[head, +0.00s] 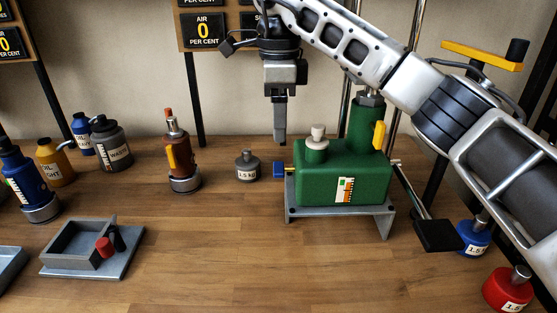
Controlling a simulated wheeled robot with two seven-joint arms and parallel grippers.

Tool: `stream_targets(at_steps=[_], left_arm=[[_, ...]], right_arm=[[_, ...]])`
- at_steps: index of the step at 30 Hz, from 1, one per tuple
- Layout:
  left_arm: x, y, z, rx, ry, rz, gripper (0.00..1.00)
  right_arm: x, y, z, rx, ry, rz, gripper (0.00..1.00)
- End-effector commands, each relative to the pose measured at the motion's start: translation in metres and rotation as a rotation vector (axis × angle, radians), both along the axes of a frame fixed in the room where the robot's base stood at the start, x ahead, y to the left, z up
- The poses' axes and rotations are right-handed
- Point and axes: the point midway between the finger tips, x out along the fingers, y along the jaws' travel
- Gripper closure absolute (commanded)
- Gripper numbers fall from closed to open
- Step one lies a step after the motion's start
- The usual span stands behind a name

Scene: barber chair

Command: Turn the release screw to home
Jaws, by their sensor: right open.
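A green hydraulic jack unit (325,185) stands on a grey metal stand at the centre right. A blue knob (285,170) with a brass-coloured tip sticks out of its left side and looks like the release screw; its turn position is too small to read. My right gripper (280,138) points down, open and empty, above the blue knob and left of the beige cap (318,132). Its fingers show edge-on, and it seems apart from the jack. My left gripper is not in view.
A grey 1.5 kg weight (247,167) stands left of the jack. A brown jack (183,160) and several bottles stand further left. A grey tray (75,243) lies front left. A black pedal (437,235) and blue (473,238) and red weights (507,290) are right. The front centre is clear.

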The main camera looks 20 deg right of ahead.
Motion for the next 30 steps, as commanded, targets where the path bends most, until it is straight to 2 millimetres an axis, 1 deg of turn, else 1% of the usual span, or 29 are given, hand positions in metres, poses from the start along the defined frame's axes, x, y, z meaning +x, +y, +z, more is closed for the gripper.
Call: stream_targets(at_steps=[1, 4, 9, 12, 15, 18, 26, 29, 30], left_arm=[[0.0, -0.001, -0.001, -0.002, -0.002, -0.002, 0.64], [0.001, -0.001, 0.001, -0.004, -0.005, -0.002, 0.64], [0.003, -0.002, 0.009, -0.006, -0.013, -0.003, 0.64], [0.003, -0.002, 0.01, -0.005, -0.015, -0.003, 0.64], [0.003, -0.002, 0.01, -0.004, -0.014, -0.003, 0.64], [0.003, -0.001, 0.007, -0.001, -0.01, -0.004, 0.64], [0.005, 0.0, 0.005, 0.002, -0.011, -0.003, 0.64], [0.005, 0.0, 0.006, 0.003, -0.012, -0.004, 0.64], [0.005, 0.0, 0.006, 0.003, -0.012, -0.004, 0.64]], right_arm=[[-0.001, 0.0, -0.015, 0.003, 0.004, 0.001, 0.36], [-0.001, 0.0, -0.036, 0.003, 0.004, 0.001, 0.36], [-0.001, 0.0, -0.064, 0.002, 0.003, 0.0, 0.36], [-0.001, 0.0, -0.077, 0.001, 0.001, 0.0, 0.36], [-0.001, 0.0, -0.085, 0.002, 0.0, 0.001, 0.36], [0.0, 0.0, -0.089, 0.002, -0.001, 0.001, 0.36], [0.0, 0.0, -0.09, 0.003, -0.002, 0.001, 0.36], [0.0, 0.0, -0.09, 0.003, -0.001, 0.001, 0.61], [0.0, 0.0, -0.09, 0.003, -0.001, 0.001, 0.73]])
